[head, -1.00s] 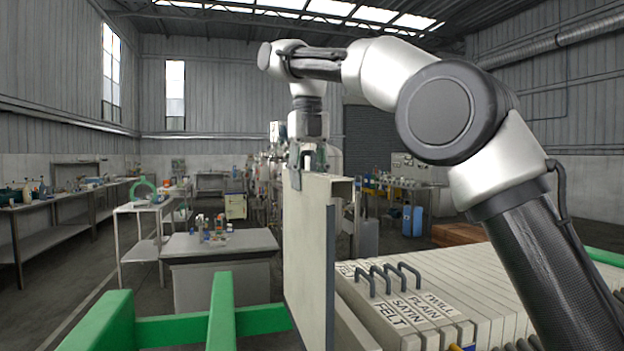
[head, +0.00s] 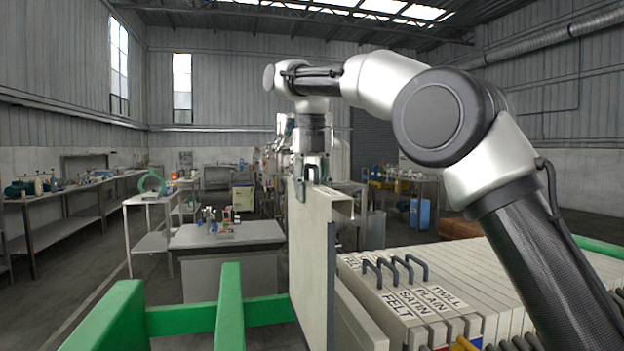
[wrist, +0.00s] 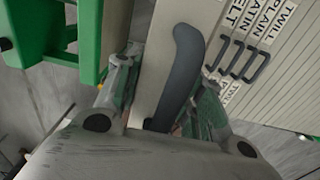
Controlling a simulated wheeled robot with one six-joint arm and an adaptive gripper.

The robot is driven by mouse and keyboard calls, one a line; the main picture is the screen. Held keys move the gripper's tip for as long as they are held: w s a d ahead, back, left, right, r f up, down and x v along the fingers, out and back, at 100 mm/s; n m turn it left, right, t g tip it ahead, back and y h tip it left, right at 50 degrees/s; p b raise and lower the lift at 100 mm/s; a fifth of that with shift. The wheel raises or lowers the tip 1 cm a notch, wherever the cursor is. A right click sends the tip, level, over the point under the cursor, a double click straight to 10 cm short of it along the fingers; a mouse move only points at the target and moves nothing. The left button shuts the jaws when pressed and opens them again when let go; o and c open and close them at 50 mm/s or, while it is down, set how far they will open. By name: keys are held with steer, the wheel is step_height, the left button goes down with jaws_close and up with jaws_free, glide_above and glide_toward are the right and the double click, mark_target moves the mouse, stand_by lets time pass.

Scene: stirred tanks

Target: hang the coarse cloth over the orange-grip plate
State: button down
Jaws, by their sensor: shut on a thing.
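My gripper (wrist: 160,95) is shut on a dark grey handle (wrist: 182,75) on top of a tall cream panel, seen in the wrist view. In the head view this panel (head: 308,250) hangs upright below my gripper (head: 314,172), with a hollow top end and a dark strip along one edge. I cannot read a label on it. One orange-yellow grip (head: 463,344) shows at the lower edge among dark grips. Its plate is mostly out of view.
Green frame bars (head: 230,310) stand at the lower left, near the hanging panel. A long row of pale plates (head: 510,280) lies close on the right. A grey table (head: 225,236) with small items stands behind. Open floor lies at the left.

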mark_target(341, 288)
steer(key=shift+f, duration=10.35)
steer(key=shift+w+d+f, duration=0.1)
steer(key=shift+w+d, duration=0.25)
steer(key=shift+d, duration=0.85)
steer(key=shift+w+d, duration=0.35)
steer(key=shift+d, duration=0.9)
steer(key=shift+w+d+f, duration=0.1)
steer(key=shift+w+d, duration=0.25)
steer(key=shift+d, duration=0.85)
steer(key=shift+f, duration=2.15)
steer(key=c, duration=0.8)
jaws_free()
